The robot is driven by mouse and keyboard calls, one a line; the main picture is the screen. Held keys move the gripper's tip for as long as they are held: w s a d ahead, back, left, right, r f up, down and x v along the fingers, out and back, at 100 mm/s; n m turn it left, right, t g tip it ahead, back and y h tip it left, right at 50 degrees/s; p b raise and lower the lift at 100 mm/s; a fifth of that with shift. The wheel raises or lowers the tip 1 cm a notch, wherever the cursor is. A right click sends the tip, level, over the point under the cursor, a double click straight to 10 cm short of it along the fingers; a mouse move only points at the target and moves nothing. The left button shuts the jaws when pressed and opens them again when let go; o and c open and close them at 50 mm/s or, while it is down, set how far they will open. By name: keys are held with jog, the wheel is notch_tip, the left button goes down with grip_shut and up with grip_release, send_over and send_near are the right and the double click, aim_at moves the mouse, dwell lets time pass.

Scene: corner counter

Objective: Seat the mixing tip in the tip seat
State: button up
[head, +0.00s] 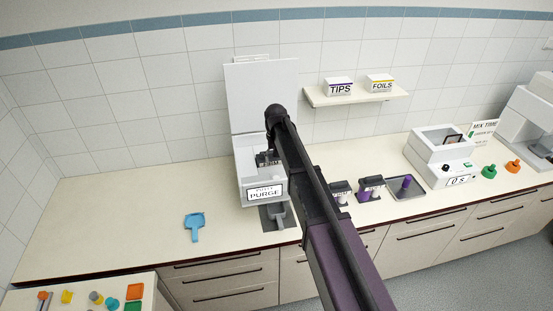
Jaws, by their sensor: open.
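My gripper (267,158) is small and dark in the head view, at the end of my arm, in front of the open upper part of a white machine (247,180) labelled PURGE. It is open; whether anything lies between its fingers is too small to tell. I cannot pick out the mixing tip or the tip seat with certainty. A purple piece (406,182) stands in a grey tray (416,194) to the right. My arm crosses the middle of the picture and hides part of the machine and counter.
Dark holders with purple and white parts (371,188) stand right of my arm. A white device with a display (441,157), a green knob-like piece (489,172) and an orange one (513,166) are farther right. A blue scoop-like piece (194,225) lies left; the counter around it is clear.

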jog(key=shift+r+p, duration=0.85)
jog(key=shift+r, duration=0.3)
jog(key=shift+m, duration=0.4)
jog(key=s+d, duration=0.5)
jog(key=d, duration=0.1)
jog(key=s+d, duration=0.6)
jog(key=shift+s+d, duration=0.3)
jog(key=s+d, duration=1.1)
jog(key=s, duration=0.4)
jog(key=shift+m, duration=0.4)
jog(key=shift+s+a, duration=0.1)
notch_tip(320, 180, down, 22)
jog(key=b, duration=2.1)
jog(key=shift+r+b, duration=0.15)
jog(key=shift+b, duration=0.2)
